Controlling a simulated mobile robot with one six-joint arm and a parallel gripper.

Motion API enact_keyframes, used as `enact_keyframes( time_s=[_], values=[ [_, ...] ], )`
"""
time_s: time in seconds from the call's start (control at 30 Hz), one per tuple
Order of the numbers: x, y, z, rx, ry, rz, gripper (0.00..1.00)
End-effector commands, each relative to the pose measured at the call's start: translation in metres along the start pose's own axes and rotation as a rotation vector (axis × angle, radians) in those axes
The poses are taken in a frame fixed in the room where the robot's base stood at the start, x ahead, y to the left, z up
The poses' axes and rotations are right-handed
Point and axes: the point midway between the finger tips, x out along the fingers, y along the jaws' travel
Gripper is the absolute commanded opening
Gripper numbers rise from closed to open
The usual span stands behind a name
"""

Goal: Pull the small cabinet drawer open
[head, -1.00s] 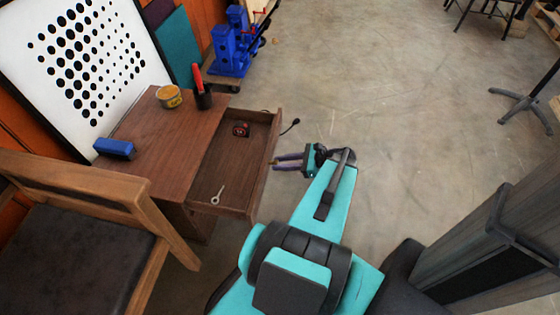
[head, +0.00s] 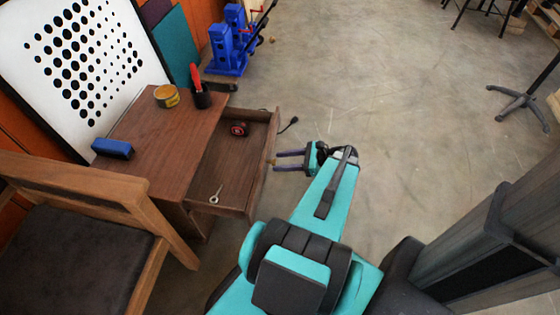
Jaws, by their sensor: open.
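The small wooden cabinet (head: 165,135) stands at the left centre in the head view. Its drawer (head: 215,172) is pulled well out toward the right, with its inside showing. A key-like metal piece (head: 216,194) and a small dark red round item (head: 239,129) lie in the drawer. A small brass-coloured knob (head: 273,160) shows on the drawer's front. My gripper (head: 276,161) is open, with its two purple fingers pointing left at the drawer front, one on each side of the knob. Whether the fingers touch the knob or the front cannot be told.
A yellow tin (head: 166,96), a dark cup with a red-handled tool (head: 201,95) and a blue block (head: 112,148) are on the cabinet top. A wooden chair (head: 75,225) stands close at the front left. Blue presses (head: 230,42) stand behind.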

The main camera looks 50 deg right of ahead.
Motion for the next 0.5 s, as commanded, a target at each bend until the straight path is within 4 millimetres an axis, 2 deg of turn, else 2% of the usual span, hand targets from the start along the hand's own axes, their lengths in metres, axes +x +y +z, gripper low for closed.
enact_keyframes(
  time_s=[0.5],
  values=[
    [-0.070,-0.001,0.001,0.000,0.000,-0.002,0.42]
  ],
)
